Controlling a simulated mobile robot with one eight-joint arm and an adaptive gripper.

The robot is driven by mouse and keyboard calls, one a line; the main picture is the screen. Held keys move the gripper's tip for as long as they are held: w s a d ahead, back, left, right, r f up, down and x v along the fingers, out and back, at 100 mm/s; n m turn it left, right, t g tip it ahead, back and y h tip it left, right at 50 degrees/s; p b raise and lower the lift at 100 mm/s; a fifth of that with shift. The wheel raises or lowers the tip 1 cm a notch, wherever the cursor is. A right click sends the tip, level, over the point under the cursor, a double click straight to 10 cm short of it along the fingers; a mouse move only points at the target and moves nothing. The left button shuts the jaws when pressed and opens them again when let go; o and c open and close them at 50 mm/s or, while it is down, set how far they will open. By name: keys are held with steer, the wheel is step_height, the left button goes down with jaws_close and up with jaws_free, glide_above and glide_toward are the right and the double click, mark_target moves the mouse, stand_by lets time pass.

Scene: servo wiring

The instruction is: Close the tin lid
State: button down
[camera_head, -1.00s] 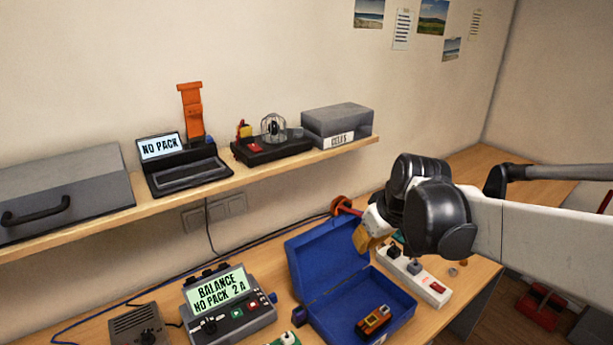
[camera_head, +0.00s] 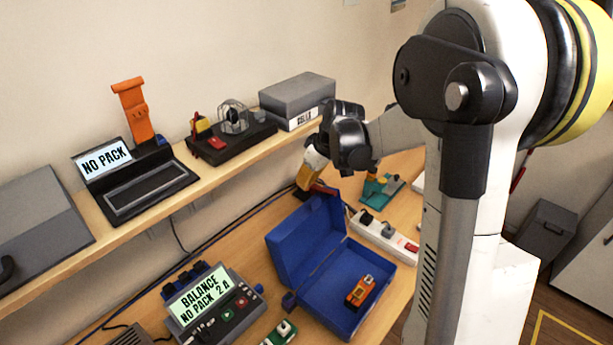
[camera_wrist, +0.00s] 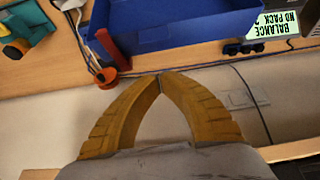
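The blue tin stands on the workbench with its lid (camera_head: 300,240) upright and open at the back left. Its base (camera_head: 338,318) holds an orange pack (camera_head: 360,291). My gripper (camera_head: 303,186) is above and behind the lid's upper edge, on the wall side. Whether it touches the lid is unclear. In the wrist view, the yellow fingers (camera_wrist: 160,77) meet at their tips with nothing between them. Blue tin parts (camera_wrist: 180,28) show beyond the fingertips there.
An orange ring with a red bar (camera_wrist: 106,77) is near the fingertips. A white power strip (camera_head: 385,236) stands right of the tin. A charger (camera_head: 213,303) is to its left. The shelf (camera_head: 230,170) runs along the wall beside my gripper.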

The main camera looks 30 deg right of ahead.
steer(key=f, duration=0.2)
steer(key=s+f, duration=0.1)
steer(key=f, duration=0.1)
steer(key=shift+d+f, duration=0.1)
steer(key=shift+d, duration=0.1)
steer(key=shift+s+d, duration=0.1)
steer(key=shift+s, duration=0.05)
stand_by(0.3)
